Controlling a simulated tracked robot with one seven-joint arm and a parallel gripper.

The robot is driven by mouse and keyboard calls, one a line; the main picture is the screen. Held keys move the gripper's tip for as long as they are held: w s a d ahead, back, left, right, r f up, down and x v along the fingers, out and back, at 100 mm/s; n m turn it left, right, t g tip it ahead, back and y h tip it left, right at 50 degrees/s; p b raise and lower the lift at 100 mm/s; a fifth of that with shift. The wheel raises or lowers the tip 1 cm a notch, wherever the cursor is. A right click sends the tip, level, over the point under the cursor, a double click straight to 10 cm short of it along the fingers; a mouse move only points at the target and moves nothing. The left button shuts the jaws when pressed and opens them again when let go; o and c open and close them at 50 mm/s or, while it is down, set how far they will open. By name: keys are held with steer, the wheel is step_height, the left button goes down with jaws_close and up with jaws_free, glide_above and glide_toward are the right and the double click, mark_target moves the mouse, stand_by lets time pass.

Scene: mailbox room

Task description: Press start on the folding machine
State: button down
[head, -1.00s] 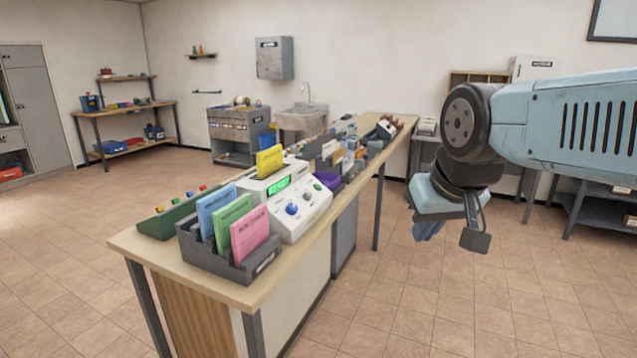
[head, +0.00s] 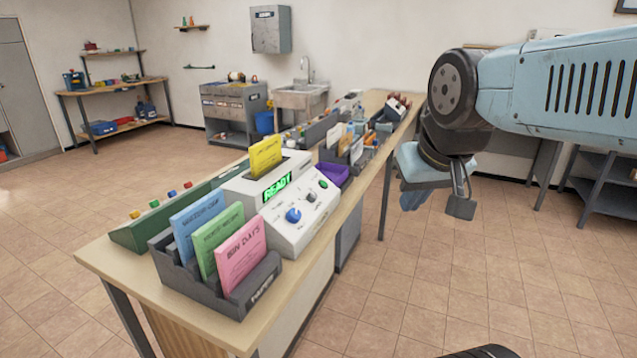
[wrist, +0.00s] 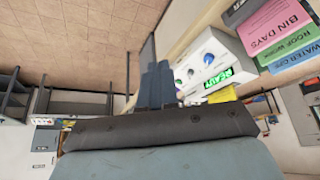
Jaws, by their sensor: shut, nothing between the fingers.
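The folding machine (head: 268,196) is a white box on the long wooden table, with a green lit display (head: 277,186) reading READY. Its sloped panel carries a blue knob (head: 293,215), a grey knob (head: 310,196) and a green button (head: 323,184). A yellow sheet (head: 266,154) stands in its top. In the wrist view the machine (wrist: 208,60) lies right of the fingers. My gripper (head: 412,197) hangs pointing down, right of the table and apart from the machine. Its blue-grey fingers, together and empty, also show in the wrist view (wrist: 157,82).
A grey rack (head: 215,280) with blue, green and pink leaflets stands at the table's near end. A green box with coloured buttons (head: 160,217) sits behind it. Trays and a purple bin (head: 332,174) fill the table farther along.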

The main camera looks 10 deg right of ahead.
mark_target(324, 184)
steer(key=w+d+m+t+h, duration=0.1)
steer(key=w+d+m+t, duration=0.15)
steer(key=w, duration=1.05)
steer(key=w+d+m+t, duration=0.2)
steer(key=w+m, duration=0.2)
steer(key=w, duration=0.9)
steer(key=w+a+f+m+t+y, duration=0.1)
steer(key=w+f+m+y, duration=0.1)
steer(key=w+f, duration=0.4)
steer(key=w+a+f+m+t+y, duration=0.1)
steer(key=w+f, duration=0.5)
steer(key=w, duration=0.8)
steer(key=shift+f+m+t+y, duration=0.35)
steer(key=shift+m+t+y, duration=0.3)
steer(key=shift+m+y, duration=0.35)
steer(key=shift+w+a+f, duration=0.5)
steer(key=shift+a+f, duration=0.15)
steer(key=shift+f, duration=0.55)
steer(key=shift+w+a+f, duration=0.45)
steer(key=shift+a+f, duration=0.25)
steer(key=shift+f, duration=0.55)
steer(key=shift+w+a+f, duration=0.5)
steer(key=shift+a+f, duration=0.15)
steer(key=shift+f, duration=0.55)
steer(key=shift+a+f, duration=0.1)
steer(key=shift+f, duration=0.05)
steer(key=shift+a+f, duration=0.1)
steer(key=shift+f, duration=0.05)
